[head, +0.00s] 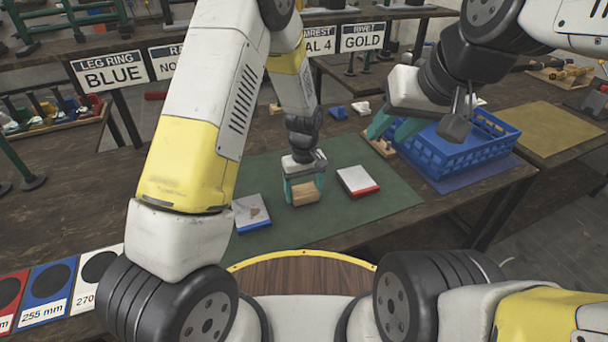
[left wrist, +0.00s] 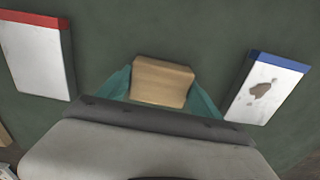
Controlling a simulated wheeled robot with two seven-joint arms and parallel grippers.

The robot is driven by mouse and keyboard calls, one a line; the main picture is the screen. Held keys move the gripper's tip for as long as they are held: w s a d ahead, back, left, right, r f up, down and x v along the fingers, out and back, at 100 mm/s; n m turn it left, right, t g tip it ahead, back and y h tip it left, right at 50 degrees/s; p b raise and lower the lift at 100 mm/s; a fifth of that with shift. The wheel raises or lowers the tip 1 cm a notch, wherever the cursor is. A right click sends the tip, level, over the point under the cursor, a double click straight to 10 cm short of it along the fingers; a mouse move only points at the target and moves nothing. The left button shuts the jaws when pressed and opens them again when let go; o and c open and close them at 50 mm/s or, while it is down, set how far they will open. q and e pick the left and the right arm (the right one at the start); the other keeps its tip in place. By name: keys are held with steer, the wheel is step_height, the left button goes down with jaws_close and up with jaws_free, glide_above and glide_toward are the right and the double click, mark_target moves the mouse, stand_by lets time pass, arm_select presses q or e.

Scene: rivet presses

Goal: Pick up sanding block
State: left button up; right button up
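The sanding block (head: 304,194) is a small tan wooden block over the green mat, in the middle of the head view. My left gripper (head: 304,186) points down with a teal finger at each side of it. In the left wrist view the block (left wrist: 162,82) fills the space between the fingertips, with no gap seen at either side. I cannot tell whether its underside touches the mat. My right gripper (head: 394,128) is open, its teal fingers apart beside the blue crate, and no object shows between them.
A red-edged white box (head: 358,181) lies right of the block, and a blue-edged one (head: 251,214) with a brown patch lies left. A blue crate (head: 465,152) stands at the right. The green mat (head: 385,208) is bare near its front right.

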mark_target(304, 191)
arm_select(q)
steer(key=c, duration=0.7)
steer(key=shift+r, duration=0.85)
steer(key=shift+s+r, duration=0.25)
steer(key=shift+r, duration=0.8)
steer(key=s+a, duration=0.1)
steer(key=s, duration=0.9)
steer(key=s+a+r, duration=0.1)
steer(key=s, duration=0.4)
steer(key=shift+s+a+r, duration=0.1)
steer(key=shift+s+a, duration=0.05)
steer(key=shift+a, duration=0.2)
